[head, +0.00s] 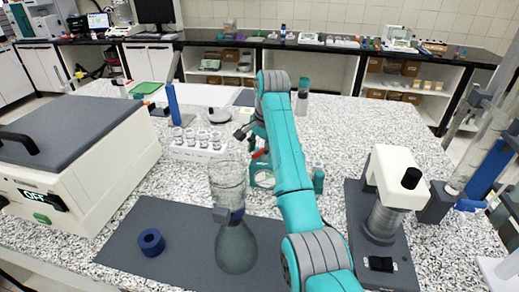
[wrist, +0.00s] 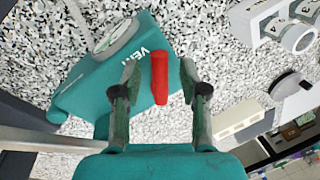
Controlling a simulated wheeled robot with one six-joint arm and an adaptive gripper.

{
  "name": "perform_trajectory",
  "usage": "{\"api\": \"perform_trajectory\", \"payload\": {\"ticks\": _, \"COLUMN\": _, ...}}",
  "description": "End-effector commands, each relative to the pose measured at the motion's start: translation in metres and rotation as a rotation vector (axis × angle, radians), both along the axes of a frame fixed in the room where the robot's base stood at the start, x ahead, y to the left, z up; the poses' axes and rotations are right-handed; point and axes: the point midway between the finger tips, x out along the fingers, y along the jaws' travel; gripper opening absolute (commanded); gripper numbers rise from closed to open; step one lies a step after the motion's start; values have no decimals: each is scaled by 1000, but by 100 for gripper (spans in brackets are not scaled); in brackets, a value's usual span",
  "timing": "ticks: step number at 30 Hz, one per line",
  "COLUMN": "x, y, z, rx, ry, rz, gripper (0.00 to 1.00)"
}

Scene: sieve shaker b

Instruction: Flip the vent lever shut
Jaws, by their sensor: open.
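The vent lever (wrist: 159,90) is a red bar in the wrist view, upright in the picture, at the edge of a teal housing (wrist: 105,65) marked with white "VENT" letters. My gripper (wrist: 159,68) is open, with one finger on each side of the lever and gaps visible on both sides. In the head view, a small red part of the lever (head: 259,153) shows beside my gripper (head: 244,133), above the teal housing (head: 263,179). My arm hides part of the housing there.
A clear glass vessel (head: 228,180) stands left of the housing, with a white rack of cups (head: 200,150) behind it. A blue ring (head: 151,241) lies on the dark mat (head: 190,262). A cream machine (head: 398,180) stands at right.

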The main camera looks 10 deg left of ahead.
Motion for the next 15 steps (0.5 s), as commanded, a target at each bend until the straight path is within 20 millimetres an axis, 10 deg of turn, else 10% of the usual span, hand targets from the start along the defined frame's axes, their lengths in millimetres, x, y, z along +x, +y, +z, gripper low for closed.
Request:
{"api": "perform_trajectory", "payload": {"ticks": 3, "x": 0, "y": 0, "z": 0, "rx": 0, "ry": 0, "rz": 0, "gripper": 43}}
{"api": "perform_trajectory", "payload": {"ticks": 9, "x": 0, "y": 0, "z": 0, "rx": 0, "ry": 0, "rz": 0, "gripper": 0}}
{"api": "perform_trajectory", "payload": {"ticks": 15, "x": 0, "y": 0, "z": 0, "rx": 0, "ry": 1, "rz": 2, "gripper": 0}}
